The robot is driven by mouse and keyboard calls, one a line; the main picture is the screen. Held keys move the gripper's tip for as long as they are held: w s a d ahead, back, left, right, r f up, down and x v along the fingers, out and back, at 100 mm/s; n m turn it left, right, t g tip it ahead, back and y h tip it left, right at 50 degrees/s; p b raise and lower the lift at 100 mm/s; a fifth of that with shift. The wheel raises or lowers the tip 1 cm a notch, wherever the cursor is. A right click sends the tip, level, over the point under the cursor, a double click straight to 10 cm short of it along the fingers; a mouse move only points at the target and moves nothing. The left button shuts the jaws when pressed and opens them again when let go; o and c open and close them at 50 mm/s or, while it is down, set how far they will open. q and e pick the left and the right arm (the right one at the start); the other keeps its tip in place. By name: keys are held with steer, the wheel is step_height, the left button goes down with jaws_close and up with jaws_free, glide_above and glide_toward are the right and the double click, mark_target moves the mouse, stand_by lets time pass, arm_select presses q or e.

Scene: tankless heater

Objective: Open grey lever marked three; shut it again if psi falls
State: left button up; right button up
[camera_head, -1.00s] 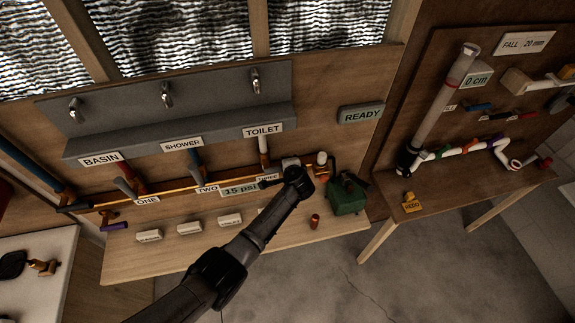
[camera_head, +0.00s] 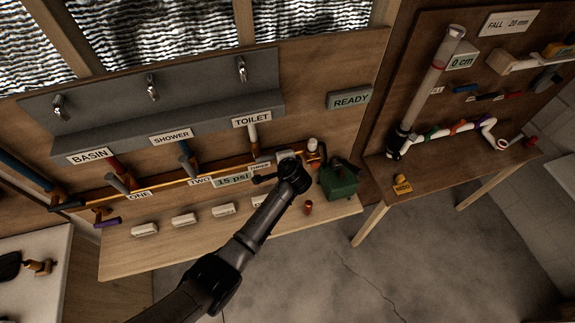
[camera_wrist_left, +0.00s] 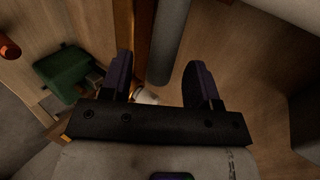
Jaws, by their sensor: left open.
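My left gripper (camera_head: 272,172) is at the THREE label (camera_head: 260,167), under the TOILET sign (camera_head: 252,118). It is open in the left wrist view (camera_wrist_left: 160,82). A grey cylinder, likely the grey lever marked three (camera_wrist_left: 168,45), reaches down into the gap between its two dark fingers, with space visible toward the right finger. Whether either finger touches it is unclear. In the head view my gripper and wrist hide this lever. The pressure display (camera_head: 231,179) reads 15 psi. My right gripper is not in view.
Grey levers at ONE (camera_head: 118,184) and TWO (camera_head: 190,168) stand to the left along the copper pipe. A green box (camera_head: 338,181) and a small copper-coloured piece (camera_head: 308,208) are close by on the right. A READY panel (camera_head: 349,99) is above. Several pale blocks line the bench.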

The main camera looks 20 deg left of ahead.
arm_select(q)
steer(key=v, duration=0.9)
steer(key=shift+s+d, duration=0.1)
stand_by(0.4)
steer(key=s+r+n+h, duration=0.6)
steer(key=s+r+n, duration=0.3)
steer(key=r, duration=0.2)
steer(key=s+a+f+g+p, duration=0.2)
steer(key=s+a+f, duration=0.1)
steer(key=s, duration=0.7)
steer(key=s+a+f+g+p, duration=0.2)
steer(key=s+a+f, duration=0.1)
steer(key=s, duration=0.7)
steer(key=s+a+f+g+p, duration=0.1)
steer(key=s+a+f+p, duration=0.1)
steer(key=s, duration=0.8)
step_height(320, 180, down, 2)
steer(key=shift+a+f+n+g, duration=0.1)
steer(key=shift+a+n+g, duration=0.3)
steer(key=shift+a, duration=0.05)
